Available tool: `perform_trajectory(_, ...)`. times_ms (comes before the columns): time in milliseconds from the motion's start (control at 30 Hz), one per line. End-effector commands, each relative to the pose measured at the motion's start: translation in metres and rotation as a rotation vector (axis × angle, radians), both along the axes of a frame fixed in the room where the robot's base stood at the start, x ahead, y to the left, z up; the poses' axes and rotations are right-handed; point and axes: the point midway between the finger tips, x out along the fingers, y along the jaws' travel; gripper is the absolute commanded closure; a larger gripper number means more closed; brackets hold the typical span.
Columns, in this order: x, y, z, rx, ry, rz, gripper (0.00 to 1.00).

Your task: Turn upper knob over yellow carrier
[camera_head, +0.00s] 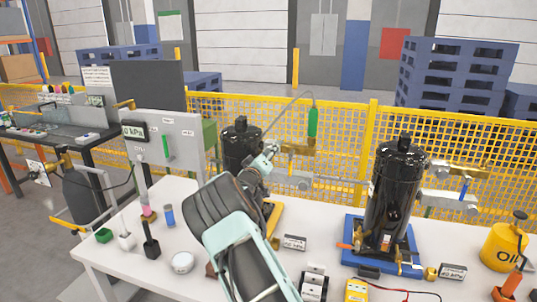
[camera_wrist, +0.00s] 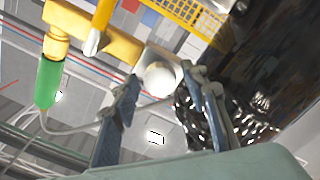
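The black compressor (camera_head: 238,146) over the yellow carrier (camera_head: 273,220) stands at the table's middle, partly hidden by my arm. A brass fitting (camera_head: 299,148) with a green cylinder (camera_head: 312,122) is at its upper right. My gripper (camera_head: 268,156) is beside the upper part of this compressor. In the wrist view, a pale round knob (camera_wrist: 160,78) on a silver block lies ahead between my fingertips (camera_wrist: 164,80), with gaps visible on both sides. The fingers are open. The brass fitting (camera_wrist: 122,46) and green cylinder (camera_wrist: 47,82) show at the left. Contact with the knob is not visible.
A second black compressor (camera_head: 392,195) stands on a blue carrier (camera_head: 352,228) at the right, with its own fittings. A yellow oil can (camera_head: 503,248) is at the far right. A gauge panel (camera_head: 168,135) and small items stand at the left. A yellow mesh fence (camera_head: 345,125) runs behind.

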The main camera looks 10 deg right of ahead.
Motion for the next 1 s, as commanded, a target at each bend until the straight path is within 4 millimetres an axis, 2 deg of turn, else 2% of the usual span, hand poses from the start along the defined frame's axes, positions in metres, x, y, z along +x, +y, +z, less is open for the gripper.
perform_trajectory(33,-0.0001,0.0001,0.0001,0.0,0.0,0.0,0.67)
perform_trajectory(300,-0.0001,0.0002,0.0001,0.0,0.0,0.0,0.97)
perform_trajectory(333,-0.0001,0.0002,0.0001,0.0,0.0,0.0,0.98)
perform_trajectory(667,-0.0001,-0.0002,-0.0017,0.052,-0.031,-0.001,0.98)
perform_trajectory(1000,0.0,-0.0005,-0.0037,0.269,-0.157,0.0,0.98)
